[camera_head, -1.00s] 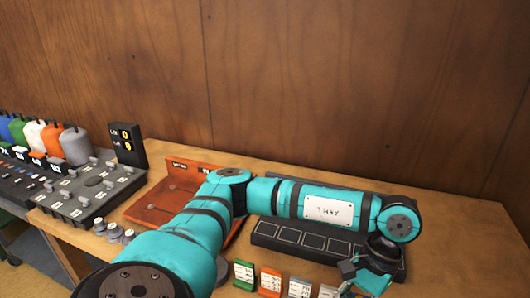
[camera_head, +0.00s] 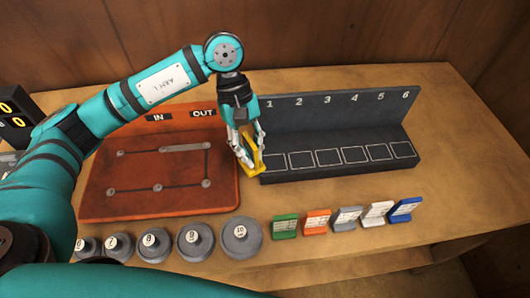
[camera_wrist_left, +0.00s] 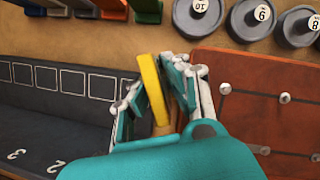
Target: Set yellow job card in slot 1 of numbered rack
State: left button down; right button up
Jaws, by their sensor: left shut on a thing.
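The yellow job card (camera_head: 254,158) is in my left gripper (camera_head: 247,162), which is shut on it. The gripper points down at the left end of the dark numbered rack (camera_head: 340,112), beside slot 1. In the left wrist view the yellow card (camera_wrist_left: 153,88) stands on edge between the fingers of my left gripper (camera_wrist_left: 155,95). The rack's back wall carries numbers 1 to 6, with outlined squares along its base; these squares look empty. The card is just left of the first square; I cannot tell whether it touches the rack. My right gripper is not in view.
An orange-red board (camera_head: 150,190) marked IN and OUT lies left of the rack. Numbered grey weights (camera_head: 241,237) line its front edge. Green (camera_head: 285,228), orange (camera_head: 317,222), grey (camera_head: 346,218), white (camera_head: 376,214) and blue (camera_head: 405,209) cards stand before the rack.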

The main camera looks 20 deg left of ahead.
pick_arm(q)
jog(key=w+d+r+n+t+h, duration=0.1)
jog(key=w+d+r+n+t, duration=0.4)
jog(key=n, duration=0.6)
jog(key=f, duration=0.2)
jog(key=w+f+n+p, duration=0.1)
jog(key=f, duration=0.2)
jog(key=a+f+n+p, duration=0.1)
jog(key=f, duration=0.1)
jog(key=shift+w+a+f, duration=0.1)
jog(key=shift+w+f, duration=0.2)
jog(key=shift+w, duration=0.05)
jog(key=shift+f+p, duration=0.3)
jog(key=shift+f, duration=0.35)
notch_tip(320, 180, down, 2)
jog(key=shift+f+p, duration=0.15)
jog(key=shift+p, duration=0.2)
jog(key=shift+f, duration=0.35)
jog(key=c, duration=1.4)
grip_release()
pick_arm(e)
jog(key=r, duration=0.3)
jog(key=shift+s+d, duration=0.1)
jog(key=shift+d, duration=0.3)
